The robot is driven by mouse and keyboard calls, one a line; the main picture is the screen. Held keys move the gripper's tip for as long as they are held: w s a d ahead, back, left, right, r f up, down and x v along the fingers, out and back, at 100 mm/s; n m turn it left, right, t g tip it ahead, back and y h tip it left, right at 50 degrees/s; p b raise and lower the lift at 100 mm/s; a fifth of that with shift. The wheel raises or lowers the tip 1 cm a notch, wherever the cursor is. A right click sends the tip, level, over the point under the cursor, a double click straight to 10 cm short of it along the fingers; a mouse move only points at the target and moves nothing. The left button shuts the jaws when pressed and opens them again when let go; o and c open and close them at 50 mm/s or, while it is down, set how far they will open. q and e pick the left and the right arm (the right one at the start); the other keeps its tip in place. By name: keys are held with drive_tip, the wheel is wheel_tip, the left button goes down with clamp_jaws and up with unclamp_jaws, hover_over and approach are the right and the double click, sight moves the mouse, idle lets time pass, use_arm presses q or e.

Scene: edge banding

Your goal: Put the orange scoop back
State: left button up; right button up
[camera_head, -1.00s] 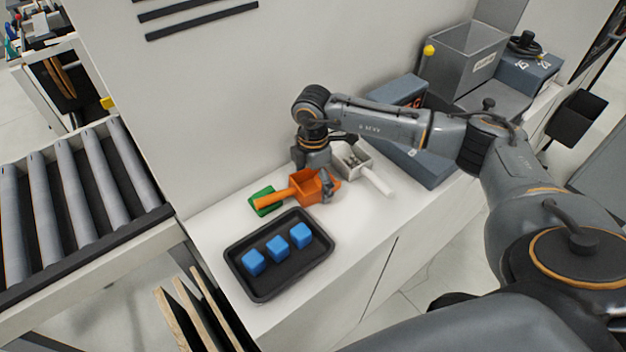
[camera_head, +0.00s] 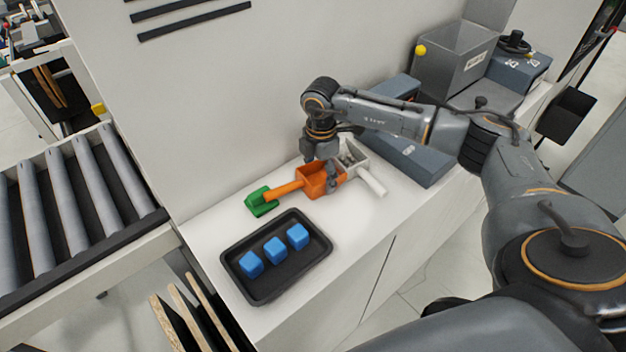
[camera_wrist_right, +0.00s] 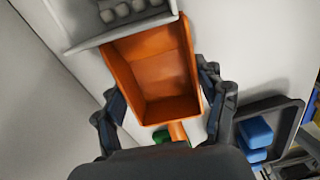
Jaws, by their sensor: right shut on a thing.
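The orange scoop (camera_head: 311,180) has its square bowl beside the white scoop (camera_head: 372,181), and its handle points left, its end over or against a green piece (camera_head: 261,204). My right gripper (camera_head: 328,178) points down at the orange bowl. In the right wrist view my right gripper (camera_wrist_right: 160,108) has a finger on either side of the orange scoop (camera_wrist_right: 155,70) and is shut on it. Whether the scoop touches the counter is hard to tell. My left gripper is not in view.
A black tray (camera_head: 262,297) with blue cubes (camera_head: 274,249) lies in front on the white counter (camera_head: 350,235). Blue-grey boxes (camera_head: 425,163) and a clear bin (camera_head: 455,65) stand to the right. A roller conveyor (camera_head: 70,220) is at left. The counter's front right is clear.

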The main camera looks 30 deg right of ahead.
drive_tip(key=shift+d, duration=0.15)
drive_tip(key=o, duration=1.4)
drive_tip(key=shift+c, duration=0.2)
wheel_tip(320, 180, up, 12)
